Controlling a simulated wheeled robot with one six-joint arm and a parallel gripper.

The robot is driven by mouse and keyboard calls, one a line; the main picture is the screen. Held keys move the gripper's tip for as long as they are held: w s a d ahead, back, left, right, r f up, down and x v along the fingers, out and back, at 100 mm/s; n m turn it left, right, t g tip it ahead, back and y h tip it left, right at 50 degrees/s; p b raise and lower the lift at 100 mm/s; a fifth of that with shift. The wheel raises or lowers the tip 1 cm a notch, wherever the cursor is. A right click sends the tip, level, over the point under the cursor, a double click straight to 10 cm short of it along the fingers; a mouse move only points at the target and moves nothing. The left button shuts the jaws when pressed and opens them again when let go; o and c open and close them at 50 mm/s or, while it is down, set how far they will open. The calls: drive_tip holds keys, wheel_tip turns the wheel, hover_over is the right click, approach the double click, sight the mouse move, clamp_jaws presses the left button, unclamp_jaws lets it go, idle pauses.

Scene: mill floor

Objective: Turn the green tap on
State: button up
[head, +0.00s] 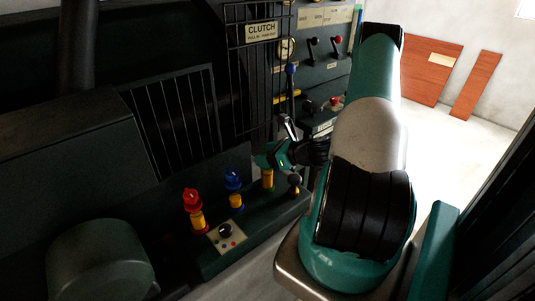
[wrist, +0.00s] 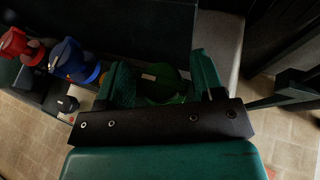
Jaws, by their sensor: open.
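The green tap (wrist: 165,85) shows in the wrist view as a dark green round knob with a small pale label. My gripper (wrist: 161,72) is open, with one teal finger on each side of this knob. I cannot tell whether the fingers touch it. In the head view my gripper (head: 272,156) is over the tap's yellow stem (head: 267,180) and hides most of the knob. The blue tap (head: 234,182) and the red tap (head: 192,200) stand to its left on the same dark green ledge. Both also show at the left of the wrist view.
A pale plate (head: 228,238) with a black knob sits in front of the taps. A small dark ball-topped lever (head: 294,181) stands just right of the green tap. A barred guard (head: 175,120) and a lever panel (head: 325,60) rise behind. Open floor lies at the right.

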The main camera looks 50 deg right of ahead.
drive_tip(key=c, duration=0.9)
drive_tip(key=shift+o, duration=0.2)
drive_tip(key=shift+n, duration=0.3)
drive_tip(key=n+g+y+p, duration=0.1)
drive_tip(key=n+y, duration=0.1)
drive_tip(key=y, duration=0.1)
drive_tip(key=shift+d, duration=0.1)
drive_tip(key=n+g+y, duration=0.3)
drive_tip(key=n+y, duration=0.1)
drive_tip(key=n, duration=0.1)
drive_tip(key=shift+y, duration=0.3)
drive_tip(key=n+g+y, duration=0.2)
drive_tip(key=n+g, duration=0.1)
drive_tip(key=shift+n+g+y+p, duration=0.6)
drive_tip(key=shift+n+g+p, duration=0.5)
drive_tip(key=shift+n+g, duration=0.4)
